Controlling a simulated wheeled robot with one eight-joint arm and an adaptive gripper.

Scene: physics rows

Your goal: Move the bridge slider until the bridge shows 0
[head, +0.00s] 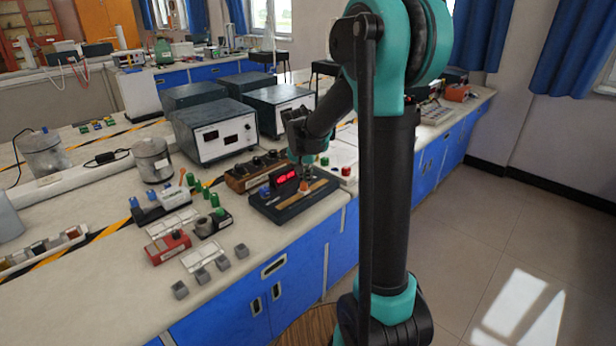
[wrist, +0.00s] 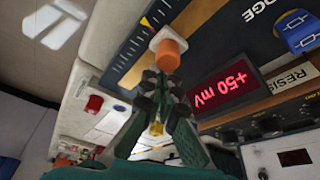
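The bridge (head: 292,207) is a dark board on the bench edge with an orange strip and a red display (head: 287,177). In the wrist view the display (wrist: 222,91) reads +50 mV. The slider, a pale block (wrist: 164,36) with an orange knob (wrist: 170,54), sits at a scale strip (wrist: 143,25). My gripper (head: 306,170) is pointed down over the board. In the wrist view its dark fingertips (wrist: 162,84) are close together, right by the orange knob. I cannot tell whether they touch the knob or how far apart they are.
A red button box (head: 346,172) is close on the right. Small components, including a red block (head: 167,247), lie to the left. The front left bench is clear.

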